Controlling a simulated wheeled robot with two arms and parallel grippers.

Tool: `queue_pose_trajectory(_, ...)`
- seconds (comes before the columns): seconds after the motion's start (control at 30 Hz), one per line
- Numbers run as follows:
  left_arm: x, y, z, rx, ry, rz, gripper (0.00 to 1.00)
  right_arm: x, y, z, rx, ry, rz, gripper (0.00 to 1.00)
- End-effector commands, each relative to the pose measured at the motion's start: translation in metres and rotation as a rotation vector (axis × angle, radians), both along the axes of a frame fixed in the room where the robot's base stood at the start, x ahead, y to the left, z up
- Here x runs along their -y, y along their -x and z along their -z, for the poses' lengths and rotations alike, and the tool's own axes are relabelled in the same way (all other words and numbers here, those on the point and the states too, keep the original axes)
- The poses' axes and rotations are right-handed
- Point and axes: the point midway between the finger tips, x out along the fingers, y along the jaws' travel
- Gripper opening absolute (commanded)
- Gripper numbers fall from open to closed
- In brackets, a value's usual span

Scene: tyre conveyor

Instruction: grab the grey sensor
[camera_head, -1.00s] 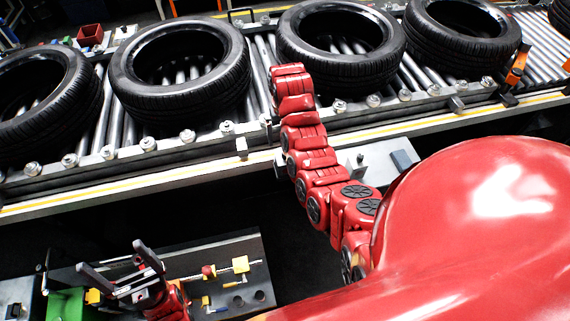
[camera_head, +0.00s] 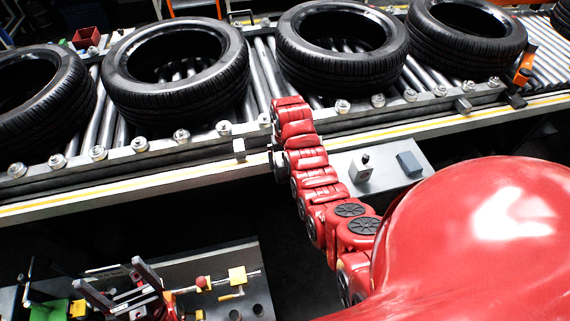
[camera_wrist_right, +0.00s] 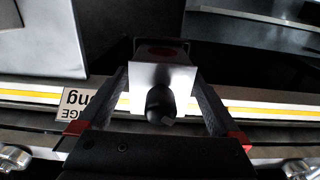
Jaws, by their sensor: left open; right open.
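In the right wrist view a grey, box-shaped sensor (camera_wrist_right: 148,75) with a black round knob facing the camera sits between the fingers of my right gripper (camera_wrist_right: 162,70). The fingers are apart, one on each side; I cannot tell whether they touch it. In the head view my right arm reaches to the conveyor's front edge, and its fingers are mostly hidden. A small grey box with a black knob (camera_head: 362,174) stands on a grey plate right of that arm; I cannot tell if it is the same one. My left gripper (camera_head: 112,275) is open and empty at the lower left.
Several black tyres (camera_head: 180,90) lie on the roller conveyor (camera_head: 262,75). Its front edge has a yellow stripe and bolts. A blue-grey block (camera_head: 409,163) sits on the grey plate (camera_head: 345,160). A bench (camera_head: 205,265) with yellow fittings lies beside my left gripper.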

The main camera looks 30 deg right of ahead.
Motion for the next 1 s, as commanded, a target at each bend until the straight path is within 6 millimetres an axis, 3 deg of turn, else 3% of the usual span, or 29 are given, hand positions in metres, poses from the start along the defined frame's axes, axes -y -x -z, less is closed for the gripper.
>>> queue_pose_trajectory(0.2, 0.000, 0.000, -0.009, 0.000, 0.000, 0.000, 1.00, 0.000, 0.001, 0.017, -0.003, -0.001, 0.001, 1.00)
queue_pose_trajectory(0.47, 0.000, 0.000, -0.009, 0.000, 0.000, 0.000, 1.00, 0.000, 0.001, 0.020, -0.002, -0.001, 0.001, 1.00)
queue_pose_trajectory(0.57, 0.000, 0.000, -0.009, 0.000, 0.000, 0.000, 1.00, 0.000, 0.001, 0.020, -0.002, -0.001, 0.001, 0.86)
queue_pose_trajectory(1.0, 0.000, 0.000, -0.009, 0.000, 0.000, 0.000, 1.00, 0.000, 0.000, 0.020, -0.001, 0.000, 0.000, 0.06)
